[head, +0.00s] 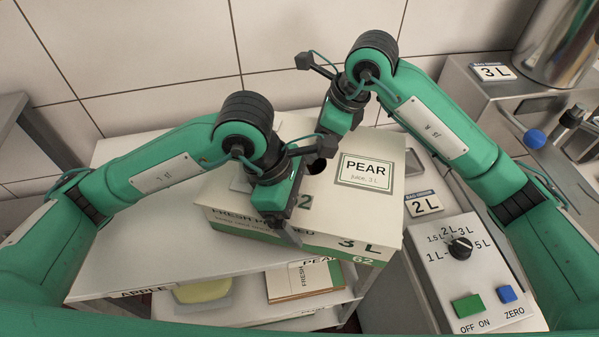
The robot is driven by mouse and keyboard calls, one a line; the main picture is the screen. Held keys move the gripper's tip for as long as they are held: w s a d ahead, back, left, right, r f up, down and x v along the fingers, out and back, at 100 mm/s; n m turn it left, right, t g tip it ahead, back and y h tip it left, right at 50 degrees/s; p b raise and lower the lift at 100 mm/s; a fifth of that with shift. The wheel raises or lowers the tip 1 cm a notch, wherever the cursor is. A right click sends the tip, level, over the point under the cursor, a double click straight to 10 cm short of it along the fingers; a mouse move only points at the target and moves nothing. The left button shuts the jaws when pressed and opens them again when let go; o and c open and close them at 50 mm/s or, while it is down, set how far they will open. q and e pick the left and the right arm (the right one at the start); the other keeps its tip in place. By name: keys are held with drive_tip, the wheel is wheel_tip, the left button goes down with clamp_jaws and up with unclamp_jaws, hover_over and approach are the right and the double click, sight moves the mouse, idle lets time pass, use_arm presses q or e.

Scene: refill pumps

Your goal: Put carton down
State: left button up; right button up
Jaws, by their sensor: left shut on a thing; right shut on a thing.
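The carton (325,210) is a white box with a green band, a PEAR label and a 3 L mark. In the head view it is over the right part of a white cart top (150,235). I cannot tell whether its base touches the surface. My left gripper (289,228) is shut on the carton at its near side. My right gripper (328,143) is shut on the carton at its far side, with its fingertips largely hidden.
A control panel (462,275) with a dial and buttons stands to the right, below a 2 L sign (423,204). A metal vessel (555,45) stands at the back right, near a 3 L sign (493,72). Another carton (300,282) lies on the lower shelf. The cart top's left part is clear.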

use_arm(q)
drive_tip(key=shift+f+b, duration=0.4)
drive_tip(key=shift+f, duration=0.2)
use_arm(e)
drive_tip(key=shift+f, duration=0.6)
use_arm(q)
drive_tip(key=o, duration=0.8)
drive_tip(key=shift+r, duration=0.1)
use_arm(e)
drive_tip(key=o, duration=0.8)
drive_tip(key=shift+r, duration=0.1)
drive_tip(key=shift+o, duration=1.3)
use_arm(q)
drive_tip(key=shift+r, duration=0.1)
drive_tip(key=v, duration=1.1)
drive_tip(key=shift+a+r, duration=0.15)
drive_tip(key=shift+r, duration=0.2)
use_arm(e)
drive_tip(key=shift+d+r, duration=0.1)
drive_tip(key=shift+r, duration=0.1)
drive_tip(key=v, duration=1.1)
drive_tip(key=shift+s+r, duration=0.1)
drive_tip(key=shift+r, duration=0.15)
